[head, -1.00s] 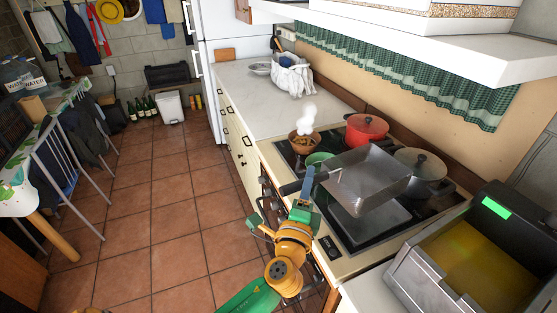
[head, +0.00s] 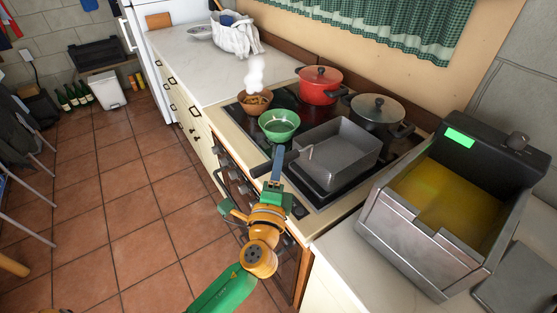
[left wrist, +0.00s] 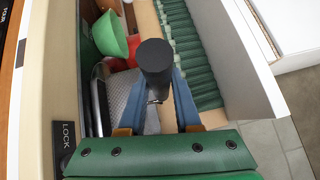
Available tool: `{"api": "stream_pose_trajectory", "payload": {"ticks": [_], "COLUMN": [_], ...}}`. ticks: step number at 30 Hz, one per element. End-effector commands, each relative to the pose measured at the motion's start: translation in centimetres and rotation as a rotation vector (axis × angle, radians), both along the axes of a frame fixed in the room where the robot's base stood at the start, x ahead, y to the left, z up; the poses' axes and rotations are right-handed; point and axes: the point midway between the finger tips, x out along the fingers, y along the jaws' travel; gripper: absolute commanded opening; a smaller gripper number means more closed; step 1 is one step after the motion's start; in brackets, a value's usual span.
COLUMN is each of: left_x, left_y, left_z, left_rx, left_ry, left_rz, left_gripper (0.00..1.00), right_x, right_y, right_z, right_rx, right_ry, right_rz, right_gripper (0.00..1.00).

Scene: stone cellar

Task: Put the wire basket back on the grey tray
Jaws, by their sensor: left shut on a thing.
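The wire basket (head: 345,151) is a grey rectangular mesh basket with a dark handle (head: 269,167) toward the left. My left gripper (head: 277,160) is shut on that handle; the black handle end (left wrist: 155,60) also shows between the fingers (left wrist: 160,95) in the left wrist view. The basket is over the hob, roughly level. The grey tray (head: 318,194) lies on the hob beneath it, mostly hidden, with only its near edge showing. I cannot tell whether the basket touches it. My right gripper is not in view.
A green bowl (head: 279,125), a steaming brown bowl (head: 255,104), a red pot (head: 320,85) and a lidded grey pot (head: 378,113) crowd the hob behind the basket. A fryer with yellow oil (head: 440,200) stands at right. The counter at back left has free room.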

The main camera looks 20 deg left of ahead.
Motion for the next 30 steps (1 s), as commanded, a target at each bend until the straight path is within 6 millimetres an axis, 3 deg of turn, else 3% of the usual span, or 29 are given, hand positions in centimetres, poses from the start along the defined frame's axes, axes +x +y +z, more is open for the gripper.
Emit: {"api": "stream_pose_trajectory", "payload": {"ticks": [1, 9, 10, 14, 23, 30], "left_x": [0.0, 0.0, 0.0, 0.0, -0.2, -4.9], "left_y": [0.0, 0.0, 0.0, 0.0, 0.0, -0.8], "left_z": [-0.7, -0.5, -0.5, -0.6, -0.8, -1.7], "left_rx": [-0.002, -0.002, -0.002, -0.002, 0.0, -0.003], "left_ry": [-0.003, -0.003, -0.003, -0.002, 0.001, 0.002], "left_rz": [-0.001, -0.001, -0.001, 0.0, 0.0, -0.001], "left_gripper": [0.0, 0.0, 0.35, 0.67, 0.67, 0.67], "right_x": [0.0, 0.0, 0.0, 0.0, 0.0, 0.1], "right_y": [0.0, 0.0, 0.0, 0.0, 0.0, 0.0], "right_z": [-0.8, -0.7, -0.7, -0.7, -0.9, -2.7], "right_rx": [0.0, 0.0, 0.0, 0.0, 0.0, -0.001], "right_ry": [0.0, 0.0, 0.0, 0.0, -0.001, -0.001], "right_rz": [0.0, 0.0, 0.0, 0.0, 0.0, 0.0], "right_gripper": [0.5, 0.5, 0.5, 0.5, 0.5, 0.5]}}
